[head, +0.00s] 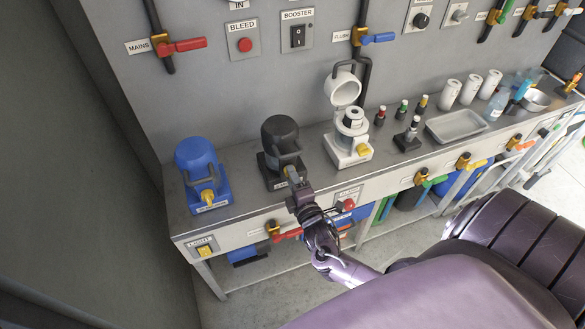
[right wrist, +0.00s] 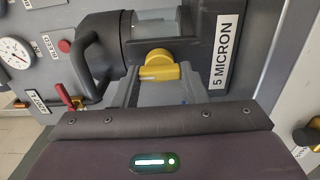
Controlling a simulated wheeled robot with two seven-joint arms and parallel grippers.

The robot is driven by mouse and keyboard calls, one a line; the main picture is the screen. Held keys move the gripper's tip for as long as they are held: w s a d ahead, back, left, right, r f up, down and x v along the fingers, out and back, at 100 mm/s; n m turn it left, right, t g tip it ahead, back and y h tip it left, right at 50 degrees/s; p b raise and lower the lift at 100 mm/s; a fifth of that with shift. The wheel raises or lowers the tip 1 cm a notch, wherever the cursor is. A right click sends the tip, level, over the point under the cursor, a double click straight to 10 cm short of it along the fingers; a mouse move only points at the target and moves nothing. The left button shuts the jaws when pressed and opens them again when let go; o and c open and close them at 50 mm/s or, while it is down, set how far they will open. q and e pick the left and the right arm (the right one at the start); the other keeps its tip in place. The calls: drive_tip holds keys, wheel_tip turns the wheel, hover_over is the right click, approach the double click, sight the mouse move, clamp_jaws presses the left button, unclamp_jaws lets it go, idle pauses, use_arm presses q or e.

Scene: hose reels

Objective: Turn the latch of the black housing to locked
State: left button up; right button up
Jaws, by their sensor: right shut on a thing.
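The black housing (head: 281,136) stands on the bench between a blue and a white one, its cap on and its handle towards me. My right gripper (head: 291,176) is at its front base and hides its latch in the head view. In the right wrist view the yellow latch (right wrist: 159,66) sits on the housing's (right wrist: 185,51) base, beside the label "5 MICRON" (right wrist: 221,47). My right gripper (right wrist: 158,88) is shut on the latch, a finger on either side. No lock marking is readable. My left gripper is not in view.
The blue housing (head: 196,165) stands to the left. The white housing (head: 346,140) to the right has its lid (head: 342,87) raised. Red-handled (head: 287,235) and other valves line the bench front below my wrist. A grey tray (head: 456,126) lies further right.

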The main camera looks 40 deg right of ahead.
idle(0.4)
drive_tip(key=o, duration=1)
drive_tip(key=shift+s, duration=0.1)
drive_tip(key=b+v, duration=0.1)
drive_tip(key=v, duration=0.6)
drive_tip(key=shift+s+a, duration=0.15)
drive_tip(key=shift+s, duration=0.15)
drive_tip(key=shift+f, duration=0.1)
